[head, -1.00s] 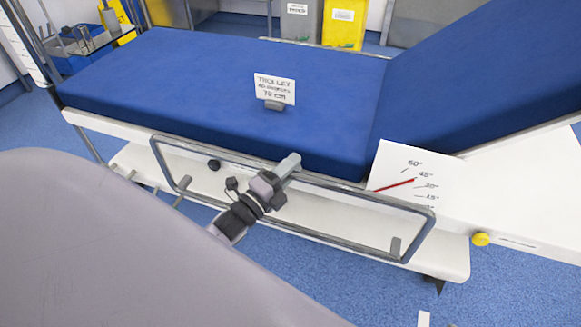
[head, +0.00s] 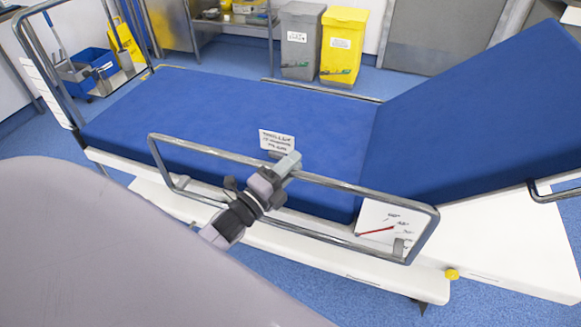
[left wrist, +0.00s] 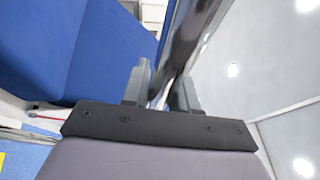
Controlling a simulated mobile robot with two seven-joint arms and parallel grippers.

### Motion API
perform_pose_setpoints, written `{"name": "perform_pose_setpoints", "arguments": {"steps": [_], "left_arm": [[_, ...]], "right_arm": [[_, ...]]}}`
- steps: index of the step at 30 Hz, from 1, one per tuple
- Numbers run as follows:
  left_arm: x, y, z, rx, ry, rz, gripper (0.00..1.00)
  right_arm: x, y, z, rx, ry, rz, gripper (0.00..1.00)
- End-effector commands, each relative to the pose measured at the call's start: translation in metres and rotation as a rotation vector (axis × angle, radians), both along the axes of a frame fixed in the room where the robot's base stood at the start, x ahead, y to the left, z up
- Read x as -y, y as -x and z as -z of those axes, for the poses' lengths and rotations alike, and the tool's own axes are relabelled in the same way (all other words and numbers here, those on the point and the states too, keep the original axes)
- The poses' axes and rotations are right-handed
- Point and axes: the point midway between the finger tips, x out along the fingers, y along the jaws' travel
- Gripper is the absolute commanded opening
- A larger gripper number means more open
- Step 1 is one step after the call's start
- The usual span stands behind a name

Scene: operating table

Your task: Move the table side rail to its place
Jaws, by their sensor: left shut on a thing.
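The table side rail (head: 352,187) is a grey metal tube loop along the near side of the blue-topped table (head: 210,110). Its top bar stands higher than the mattress edge in the head view, and its lower bar (head: 300,231) crosses in front of the white frame. My left gripper (head: 287,166) is shut on the top bar near its middle. In the left wrist view the bar (left wrist: 186,45) runs between the two grey fingers (left wrist: 160,88). My right gripper is not in view.
The backrest (head: 480,110) is raised at the right. A small sign (head: 276,141) stands on the mattress, and an angle dial card (head: 392,222) is on the side. A yellow knob (head: 452,274) sits low right. Grey (head: 299,45) and yellow (head: 343,42) bins stand behind.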

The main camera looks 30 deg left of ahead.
Motion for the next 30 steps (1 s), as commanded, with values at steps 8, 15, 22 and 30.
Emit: {"name": "perform_pose_setpoints", "arguments": {"steps": [8,15,22,30], "left_arm": [[0.000,-0.001,-0.024,0.007,0.000,0.001,0.00],[0.000,-0.001,-0.027,0.010,-0.001,0.001,0.00],[0.000,-0.001,-0.028,0.014,0.000,0.002,0.34],[0.000,-0.001,-0.025,0.006,0.000,0.000,0.48]], "right_arm": [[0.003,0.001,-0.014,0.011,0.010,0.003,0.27],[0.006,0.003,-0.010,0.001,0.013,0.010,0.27],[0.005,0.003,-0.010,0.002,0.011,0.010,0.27],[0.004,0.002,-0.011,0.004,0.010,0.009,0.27]]}}
